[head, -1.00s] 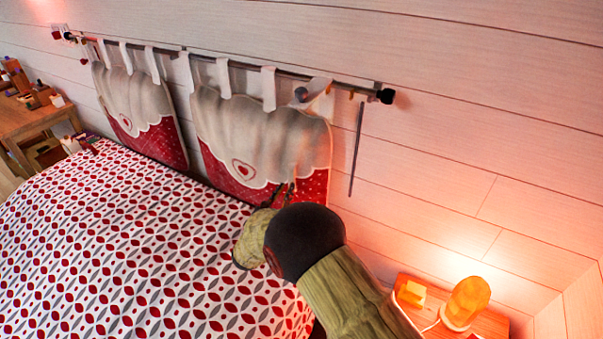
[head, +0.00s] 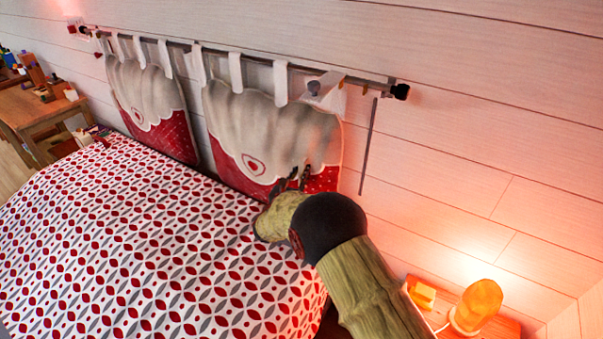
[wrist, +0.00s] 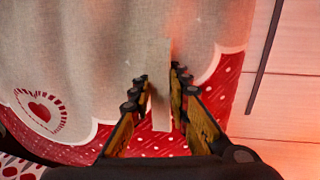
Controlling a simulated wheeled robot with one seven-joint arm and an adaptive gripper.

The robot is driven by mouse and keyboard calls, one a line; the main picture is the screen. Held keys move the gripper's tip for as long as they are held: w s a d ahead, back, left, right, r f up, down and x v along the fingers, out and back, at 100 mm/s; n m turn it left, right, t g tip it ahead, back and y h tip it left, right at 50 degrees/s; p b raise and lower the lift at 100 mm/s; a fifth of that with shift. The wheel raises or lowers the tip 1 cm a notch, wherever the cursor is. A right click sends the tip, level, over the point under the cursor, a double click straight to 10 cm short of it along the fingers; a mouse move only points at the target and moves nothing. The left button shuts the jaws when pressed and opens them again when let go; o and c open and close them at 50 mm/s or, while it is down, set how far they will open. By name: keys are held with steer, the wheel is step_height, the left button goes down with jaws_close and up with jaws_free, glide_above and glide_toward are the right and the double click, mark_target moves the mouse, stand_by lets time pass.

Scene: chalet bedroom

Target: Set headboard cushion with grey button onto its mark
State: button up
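The right headboard cushion (head: 262,125), beige above a scalloped edge with red below and a heart patch, hangs by tabs from a dark rod. A grey button (head: 314,88) sits at its top right, beside a folded-over white flap. My gripper (head: 298,178) is in front of the cushion's lower right part. In the wrist view, my gripper (wrist: 160,85) has its two fingers apart, with a pale narrow strip (wrist: 160,100) between them. I cannot tell if the fingers touch the strip or the cloth (wrist: 90,50). No distinct mark is clear to me.
A second cushion (head: 148,95) hangs to the left. The patterned bed (head: 140,240) lies below. A thin dark rod (head: 369,145) hangs on the wall at right. A lit lamp (head: 477,305) and a yellow object (head: 422,296) stand on the bedside table at lower right.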

steer(key=shift+c, duration=0.8)
jaws_close()
